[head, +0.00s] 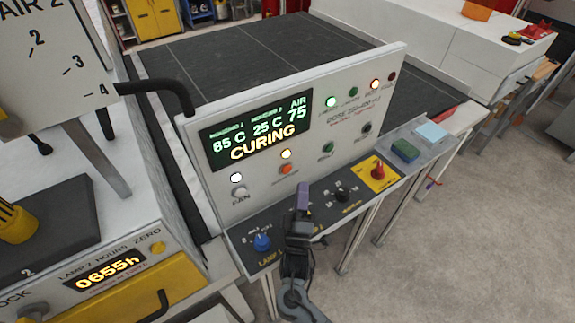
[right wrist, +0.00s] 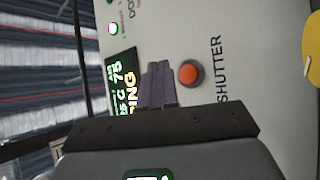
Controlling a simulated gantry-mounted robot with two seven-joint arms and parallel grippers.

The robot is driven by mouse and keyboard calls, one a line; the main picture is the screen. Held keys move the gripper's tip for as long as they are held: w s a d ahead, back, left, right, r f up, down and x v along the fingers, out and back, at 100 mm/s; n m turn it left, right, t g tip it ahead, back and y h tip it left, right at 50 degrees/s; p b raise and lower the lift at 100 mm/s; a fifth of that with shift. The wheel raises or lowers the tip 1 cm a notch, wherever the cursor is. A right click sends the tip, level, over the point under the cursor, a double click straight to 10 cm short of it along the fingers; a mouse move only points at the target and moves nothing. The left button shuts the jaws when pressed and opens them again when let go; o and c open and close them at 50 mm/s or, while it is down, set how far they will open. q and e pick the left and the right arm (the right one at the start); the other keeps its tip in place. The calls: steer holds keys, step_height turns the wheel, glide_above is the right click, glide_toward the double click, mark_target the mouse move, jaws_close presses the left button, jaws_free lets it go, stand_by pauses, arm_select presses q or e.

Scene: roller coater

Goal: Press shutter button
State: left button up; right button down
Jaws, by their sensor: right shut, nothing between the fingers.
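The shutter button (head: 285,169) is a round orange button on the upright white face of the control panel, below a lit white lamp. In the right wrist view the orange button (right wrist: 190,74) stands clear, with the word SHUTTER printed beside it. My right gripper (head: 303,187) has purple fingers, shut and empty, in front of the panel and to the lower right of the button in the head view. In the right wrist view the fingertips (right wrist: 158,65) are just left of the button, and I see no contact. My left gripper is not in view.
The display (head: 256,132) reads CURING. A blue knob (head: 262,242), a black knob (head: 342,192) and a red knob on a yellow plate (head: 378,170) stand on the lower ledge near my right gripper. A black bent handle (head: 165,90) projects at the panel's left.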

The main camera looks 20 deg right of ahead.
steer(key=shift+s+d, duration=0.2)
steer(key=shift+s, duration=0.4)
steer(key=shift+f, duration=0.1)
steer(key=shift+n+g, duration=0.4)
steer(key=shift+g, duration=0.3)
steer(key=s+f, duration=0.1)
steer(key=f, duration=0.1)
steer(key=s+d+f, duration=0.1)
steer(key=s+f, duration=0.1)
steer(key=s+d+f, duration=0.1)
steer(key=f, duration=0.1)
steer(key=shift+s+d+f, duration=0.15)
steer(key=shift+s+f, duration=0.25)
steer(key=s+d+f+m+g+y, duration=0.3)
steer(key=s+d+f+g+y, duration=0.25)
steer(key=s, duration=0.45)
steer(key=s+a+r+m+g+y, duration=0.1)
steer(key=s+a+m+g+y, duration=0.25)
steer(key=s+g, duration=0.85)
step_height(320, 180, up, 15)
steer(key=s+m+t+p, duration=0.1)
steer(key=s+m+p, duration=0.1)
steer(key=p, duration=1.3)
steer(key=shift+d+p, duration=0.15)
steer(key=shift+p, duration=0.2)
